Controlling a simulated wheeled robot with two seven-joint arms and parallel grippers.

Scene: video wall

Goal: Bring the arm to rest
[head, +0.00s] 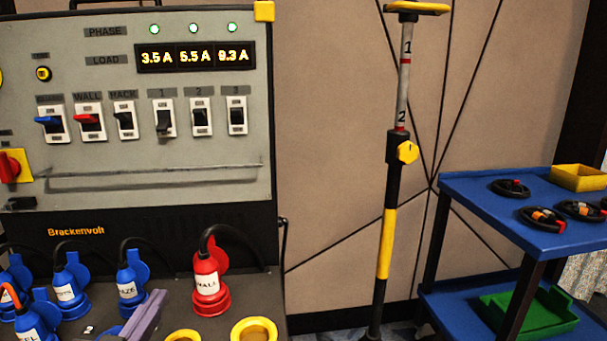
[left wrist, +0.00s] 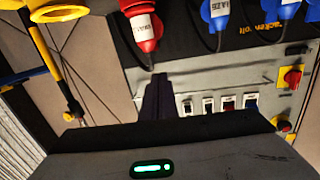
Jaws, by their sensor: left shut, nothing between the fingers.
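My left gripper (head: 148,307) shows at the bottom left of the head view as a purple-grey pair of fingers. They are shut and empty, in front of the lower socket part of the power panel (head: 160,178), between the blue plugs and the red plug. In the left wrist view, which looks upside down, the shut dark fingers (left wrist: 158,97) point towards the panel, with the red plug near their tips. Whether they touch anything I cannot tell. My right gripper is in neither view.
A red plug (head: 206,280) labelled WALL and several blue plugs (head: 132,280) sit in the panel's lower part. Open yellow-rimmed sockets (head: 254,330) are beside them. A black-and-yellow pole (head: 386,240) stands right of the panel. A blue cart (head: 480,215) holds cable coils and trays.

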